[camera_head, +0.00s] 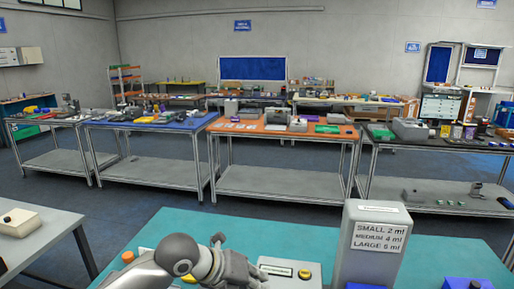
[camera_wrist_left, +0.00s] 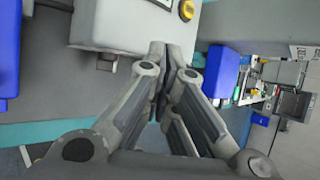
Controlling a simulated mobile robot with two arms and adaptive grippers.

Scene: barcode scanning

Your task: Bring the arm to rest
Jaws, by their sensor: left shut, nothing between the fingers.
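My left arm reaches in from the bottom left of the head view, over the teal table (camera_head: 455,255). My left gripper (camera_head: 245,275) is at the bottom centre, just left of a small pale box with a yellow button (camera_head: 280,268). In the left wrist view the two fingers of my left gripper (camera_wrist_left: 172,55) come together with nothing between them. A pale grey housing with a yellow button (camera_wrist_left: 125,25) is close behind the fingertips there; I cannot tell whether they touch it. My right gripper is not in view.
A grey box with a volume sign (camera_head: 370,245) stands right of the small box. Blue objects (camera_head: 467,284) are at the bottom right edge. The wrist view shows a blue bin on the left (camera_wrist_left: 7,55) and another on the right (camera_wrist_left: 222,75). Loaded workbenches (camera_head: 275,128) stand beyond the open floor.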

